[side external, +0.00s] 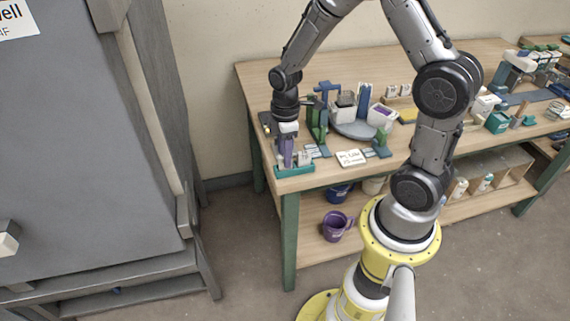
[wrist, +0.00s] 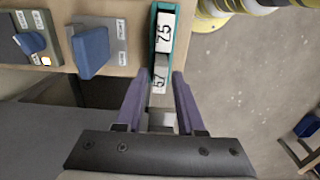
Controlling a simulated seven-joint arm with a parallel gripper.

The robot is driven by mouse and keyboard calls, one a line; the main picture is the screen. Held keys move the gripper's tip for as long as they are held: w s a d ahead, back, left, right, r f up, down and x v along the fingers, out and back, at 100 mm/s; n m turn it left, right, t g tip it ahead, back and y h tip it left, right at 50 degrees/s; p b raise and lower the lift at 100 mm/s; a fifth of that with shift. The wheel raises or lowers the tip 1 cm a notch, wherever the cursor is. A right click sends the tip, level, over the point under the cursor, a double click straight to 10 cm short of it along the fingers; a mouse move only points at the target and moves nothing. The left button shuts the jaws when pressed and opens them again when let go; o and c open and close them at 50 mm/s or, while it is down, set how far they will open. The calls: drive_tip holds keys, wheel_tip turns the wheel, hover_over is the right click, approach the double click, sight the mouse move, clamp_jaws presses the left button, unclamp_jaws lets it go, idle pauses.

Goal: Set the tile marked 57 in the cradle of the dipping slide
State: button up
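The tile marked 57 (wrist: 158,82) stands in a narrow teal rack (wrist: 178,45), at the end closest to my gripper. A white tile that appears marked 75 (wrist: 164,32) stands in the same rack. My gripper (wrist: 160,76) has its purple fingers spread on either side of the 57 tile, with apparent gaps. In the side view, my gripper (side external: 287,163) points down over the teal rack (side external: 296,172) at the table's front left corner. Its fingers partly hide the tiles there. I cannot clearly identify the dipping slide or its cradle among the green and blue fixtures (side external: 320,112).
A round grey turntable (side external: 355,130) with white buckets stands behind right of the rack. A white card (side external: 350,158) lies near the front edge. In the wrist view, a blue block (wrist: 92,50) on a grey plate is left of the rack. Open floor (wrist: 250,90) lies right.

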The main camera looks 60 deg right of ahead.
clamp_jaws()
drive_tip(key=shift+r, duration=3.8)
